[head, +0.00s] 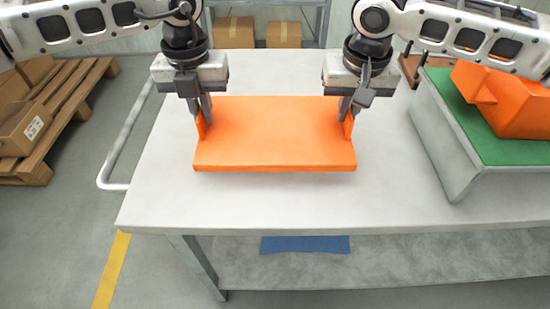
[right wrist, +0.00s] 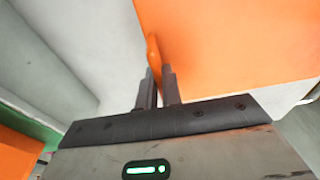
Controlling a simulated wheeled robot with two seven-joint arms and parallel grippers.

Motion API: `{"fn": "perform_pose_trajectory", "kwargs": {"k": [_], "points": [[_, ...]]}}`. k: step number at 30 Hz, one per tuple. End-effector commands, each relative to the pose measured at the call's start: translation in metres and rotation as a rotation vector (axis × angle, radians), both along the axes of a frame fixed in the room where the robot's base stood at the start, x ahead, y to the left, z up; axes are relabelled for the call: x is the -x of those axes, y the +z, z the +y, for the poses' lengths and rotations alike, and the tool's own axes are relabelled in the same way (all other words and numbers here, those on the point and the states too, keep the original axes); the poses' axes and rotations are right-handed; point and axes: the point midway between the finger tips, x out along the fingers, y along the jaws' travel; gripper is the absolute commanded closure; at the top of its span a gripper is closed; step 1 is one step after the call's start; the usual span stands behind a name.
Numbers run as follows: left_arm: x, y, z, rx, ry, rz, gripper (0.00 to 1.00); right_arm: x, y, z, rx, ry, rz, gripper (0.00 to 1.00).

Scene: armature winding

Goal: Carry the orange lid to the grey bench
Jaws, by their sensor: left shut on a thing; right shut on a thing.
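The orange lid (head: 275,140) is a flat rectangular plate with an upright tab at each side. It is over the light grey bench (head: 260,210), with a faint shadow along its front edge; I cannot tell if it touches the top. My left gripper (head: 203,120) points down and is shut on the lid's left tab. My right gripper (head: 347,118) is shut on the right tab. In the right wrist view the lid (right wrist: 235,45) fills the upper right, and the right fingers (right wrist: 158,90) meet at the tab. The fingertips are partly hidden by the tab.
At the right, a raised grey stand with a green top (head: 457,105) bears an orange block-like part (head: 505,98). A metal rail (head: 125,140) runs along the bench's left side. Pallets with cardboard boxes (head: 28,120) stand at the left. A blue item (head: 305,244) lies on the lower shelf.

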Motion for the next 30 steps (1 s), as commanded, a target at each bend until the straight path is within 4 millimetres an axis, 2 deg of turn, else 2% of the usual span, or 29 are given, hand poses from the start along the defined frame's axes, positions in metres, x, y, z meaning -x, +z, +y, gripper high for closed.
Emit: {"fn": "perform_pose_trajectory", "kwargs": {"k": [14, 30], "points": [[-0.001, -0.004, 0.003, -0.006, 0.004, 0.000, 1.00, -0.001, -0.004, -0.003, 0.006, -0.007, 0.001, 1.00], [-0.001, -0.046, 0.003, -0.006, 0.005, 0.000, 1.00, -0.001, -0.046, -0.003, 0.006, -0.007, 0.001, 1.00]]}}
